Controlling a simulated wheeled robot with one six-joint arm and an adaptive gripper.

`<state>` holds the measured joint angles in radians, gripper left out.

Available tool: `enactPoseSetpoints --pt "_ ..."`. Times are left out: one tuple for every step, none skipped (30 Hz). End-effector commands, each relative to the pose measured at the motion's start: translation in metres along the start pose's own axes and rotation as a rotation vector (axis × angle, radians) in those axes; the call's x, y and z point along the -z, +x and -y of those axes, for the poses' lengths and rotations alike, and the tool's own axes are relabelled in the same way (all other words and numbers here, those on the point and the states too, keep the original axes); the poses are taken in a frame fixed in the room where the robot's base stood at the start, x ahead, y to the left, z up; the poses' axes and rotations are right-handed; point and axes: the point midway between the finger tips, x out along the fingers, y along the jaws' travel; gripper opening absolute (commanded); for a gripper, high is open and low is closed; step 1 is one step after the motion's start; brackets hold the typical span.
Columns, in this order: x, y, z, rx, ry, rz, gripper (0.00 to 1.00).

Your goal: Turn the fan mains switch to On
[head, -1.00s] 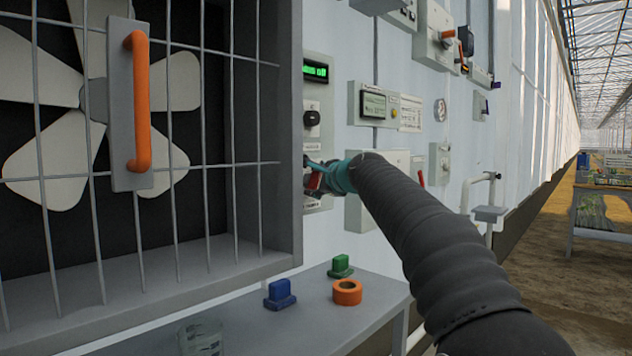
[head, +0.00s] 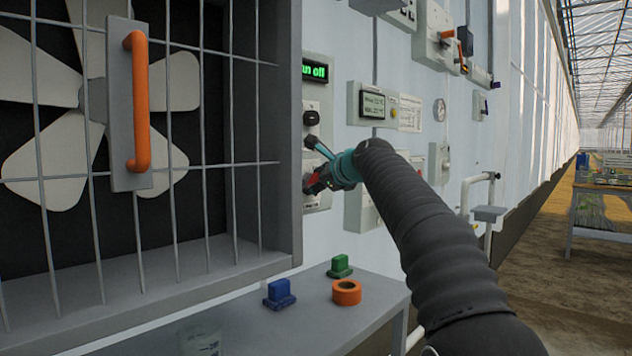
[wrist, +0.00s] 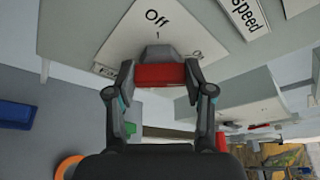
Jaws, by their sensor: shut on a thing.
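The fan mains switch has a red handle (wrist: 160,75) on a pale plate (wrist: 150,35) marked "Off" in the wrist view. In the head view my gripper (head: 328,168) is at the lower part of the control panel, right of the fan cage. A little red shows between its fingers there, and the gripper hides most of the switch. A green-lit display (head: 315,70) above reads "...n off", its left part hidden by the cage.
A black knob (head: 311,117) sits above my gripper. The fan cage (head: 285,130) stands close on the left. A shelf below (head: 255,325) carries a blue block (head: 279,295), a green block (head: 340,267) and an orange ring (head: 347,292). Wall boxes line the right.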

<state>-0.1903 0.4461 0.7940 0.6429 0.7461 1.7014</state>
Motion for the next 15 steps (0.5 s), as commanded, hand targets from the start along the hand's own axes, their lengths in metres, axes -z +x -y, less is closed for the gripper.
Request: enactPoseSetpoints --pt "-0.0002 0.0 0.0003 0.001 0.002 0.001 0.18" --pt "-0.0002 0.0 0.0003 0.001 0.002 0.001 0.18" --pt "-0.0003 0.0 0.0003 0.001 0.002 0.001 0.18" --pt "-0.0003 0.0 0.0003 0.001 0.002 0.001 0.17" --pt "-0.0003 0.0 0.0003 0.001 0.002 0.001 0.17" --pt "-0.0003 0.0 0.0003 0.001 0.001 0.001 0.62" --pt "-0.0004 0.0 0.0003 0.001 0.001 0.001 0.7" --pt "-0.0003 0.0 0.0002 0.001 0.001 0.001 0.77" --pt "-0.0004 0.0 0.0002 0.001 0.001 0.001 0.78" --pt "-0.0004 0.0 0.0002 0.001 0.001 0.001 0.78" --pt "-0.0004 0.0 0.0002 0.001 0.001 0.001 0.78" --pt "-0.0004 0.0 0.0001 0.001 0.0 0.001 0.78" --pt "-0.0004 0.0 0.0001 0.001 0.0 0.001 0.78" --pt "-0.0004 0.0 0.0001 0.001 0.0 0.001 0.78" --pt "-0.0003 0.0 0.0001 0.001 0.0 0.001 0.78"
